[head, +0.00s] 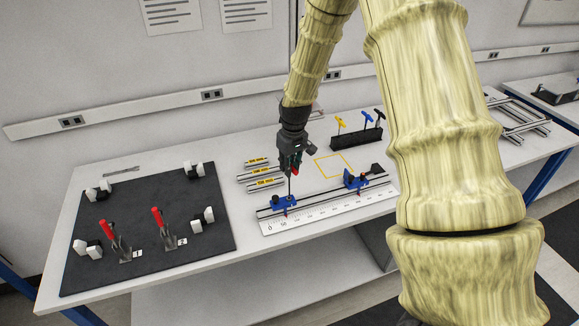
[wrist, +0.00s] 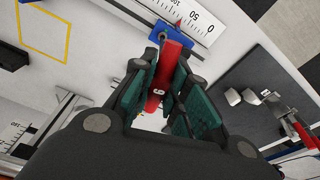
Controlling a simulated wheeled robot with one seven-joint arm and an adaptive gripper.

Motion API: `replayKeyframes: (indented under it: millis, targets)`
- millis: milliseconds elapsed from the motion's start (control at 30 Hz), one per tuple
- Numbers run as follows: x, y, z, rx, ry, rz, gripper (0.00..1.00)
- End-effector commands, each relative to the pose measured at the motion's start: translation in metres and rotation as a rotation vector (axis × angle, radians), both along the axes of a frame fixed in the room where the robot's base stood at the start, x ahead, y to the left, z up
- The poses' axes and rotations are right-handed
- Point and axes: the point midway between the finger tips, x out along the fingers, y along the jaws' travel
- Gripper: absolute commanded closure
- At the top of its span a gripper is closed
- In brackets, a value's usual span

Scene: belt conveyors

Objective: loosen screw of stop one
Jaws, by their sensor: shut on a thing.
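My gripper (head: 290,167) is shut on a red-handled hex key (wrist: 163,75), whose handle sits between the teal finger pads in the wrist view. The key's thin dark shaft (head: 290,186) points straight down to the left blue stop (head: 282,202). This stop sits on the rail near the ruler's zero end and also shows in the wrist view (wrist: 185,42). Its red pointer lies over the ruler. The key tip meets the stop's top in the head view; I cannot tell if it is seated in the screw. A second blue stop (head: 352,180) sits farther right on the rail.
A black rack (head: 357,139) behind holds yellow, blue and black keys. Labelled profiles (head: 258,174) lie left of a yellow taped outline (head: 334,165). The ruler (head: 330,210) runs along the front. A dark mat (head: 150,215) with red-handled clamps (head: 113,240) lies left.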

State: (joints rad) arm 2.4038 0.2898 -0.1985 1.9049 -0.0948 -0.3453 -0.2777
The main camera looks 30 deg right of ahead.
Motion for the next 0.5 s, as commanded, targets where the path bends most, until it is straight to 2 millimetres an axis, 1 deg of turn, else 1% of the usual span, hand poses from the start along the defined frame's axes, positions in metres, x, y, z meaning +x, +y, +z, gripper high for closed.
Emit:
replayKeyframes:
  millis: [167,500]
  targets:
    - [0.0,0.0,0.003,0.0,-0.001,0.0,1.0]
    - [0.0,0.0,0.027,0.0,-0.002,0.0,1.0]
